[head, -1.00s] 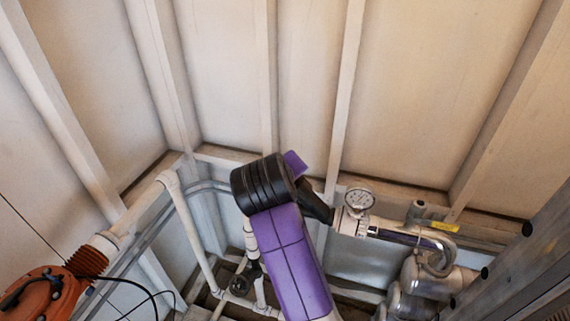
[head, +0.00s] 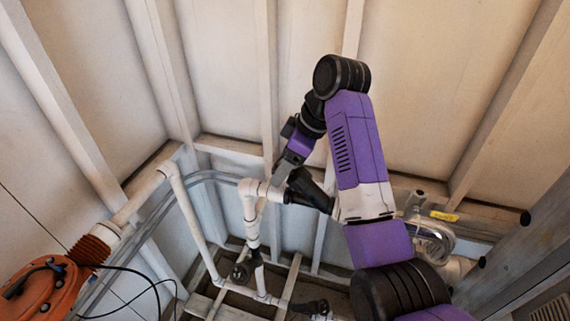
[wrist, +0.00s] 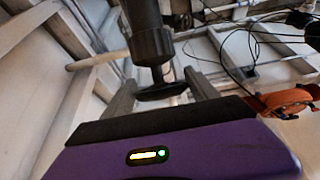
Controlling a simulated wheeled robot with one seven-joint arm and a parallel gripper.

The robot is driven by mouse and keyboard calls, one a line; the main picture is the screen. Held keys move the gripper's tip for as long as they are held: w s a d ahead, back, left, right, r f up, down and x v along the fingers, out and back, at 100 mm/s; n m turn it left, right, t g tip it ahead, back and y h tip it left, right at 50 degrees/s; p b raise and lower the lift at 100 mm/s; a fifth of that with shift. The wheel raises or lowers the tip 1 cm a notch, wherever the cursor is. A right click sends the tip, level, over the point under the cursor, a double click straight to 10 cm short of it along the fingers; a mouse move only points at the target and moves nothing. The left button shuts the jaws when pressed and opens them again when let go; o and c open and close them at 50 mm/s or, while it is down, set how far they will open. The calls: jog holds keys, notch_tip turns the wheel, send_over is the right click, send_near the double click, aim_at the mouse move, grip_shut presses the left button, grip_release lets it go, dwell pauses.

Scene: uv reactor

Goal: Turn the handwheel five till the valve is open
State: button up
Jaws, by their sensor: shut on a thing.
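A black handwheel (wrist: 162,92) sits on a short stem below a dark valve body (wrist: 152,42) in the wrist view. The grey fingers of my gripper (wrist: 161,88) are on either side of the wheel's rim, shut on it. In the head view, my gripper (head: 284,171) reaches down-left to the black angled valve body (head: 311,192) on the white pipework. The wheel itself is mostly hidden there by the gripper. No number is readable on the wheel, and how far open the valve is cannot be told.
White pipes (head: 250,205) run beside and below the gripper. Another small dark handwheel (head: 241,271) and a black fitting (head: 311,307) are lower down. An orange device (head: 45,285) with black cables stands at lower left. Wall panels close off the back.

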jog(key=n+g+y+b, duration=0.1)
jog(key=g, duration=0.2)
jog(key=shift+f+n, duration=0.1)
jog(key=shift+n, duration=0.3)
jog(key=shift+g+b, duration=0.3)
jog(key=shift+b, duration=0.1)
jog(key=shift+a+n+g+b, duration=0.1)
jog(key=shift+n+g+b, duration=0.8)
jog(key=shift+g+b, duration=0.5)
jog(key=o, duration=1)
jog(key=shift+t, duration=0.3)
jog(key=shift+r+m+t+p, duration=0.2)
jog(key=shift+m+t+p, duration=0.45)
jog(key=shift+p, duration=0.65)
